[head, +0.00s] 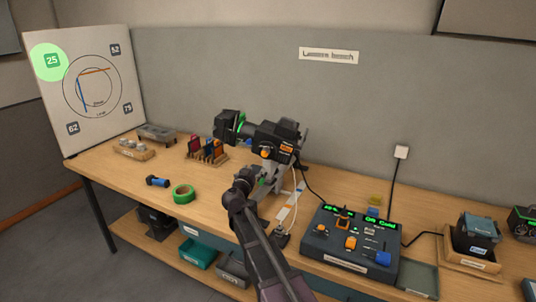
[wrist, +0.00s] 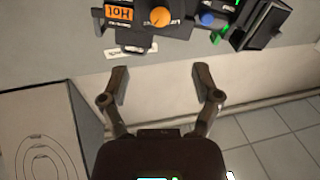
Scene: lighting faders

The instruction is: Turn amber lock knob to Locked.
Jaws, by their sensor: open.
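A black lamp fixture (head: 262,138) stands on the wooden bench. A round amber knob (head: 266,152) is on its side. In the wrist view the amber knob (wrist: 160,16) is at the top, beside an orange label (wrist: 118,12) reading HOT upside down. A thin line shows on the knob, but I cannot tell which setting it marks. My gripper (wrist: 160,80) is open and empty, its fingers apart and clear of the knob. In the head view the end of my arm is in front of the fixture, and its fingertips are hard to make out.
A control console (head: 350,243) with orange and blue controls is at right. A roll of green tape (head: 184,194) and a blue-black dumbbell-shaped item (head: 157,181) lie on the left. Several coloured items stand in a rack (head: 207,152). A white cable hangs by the fixture.

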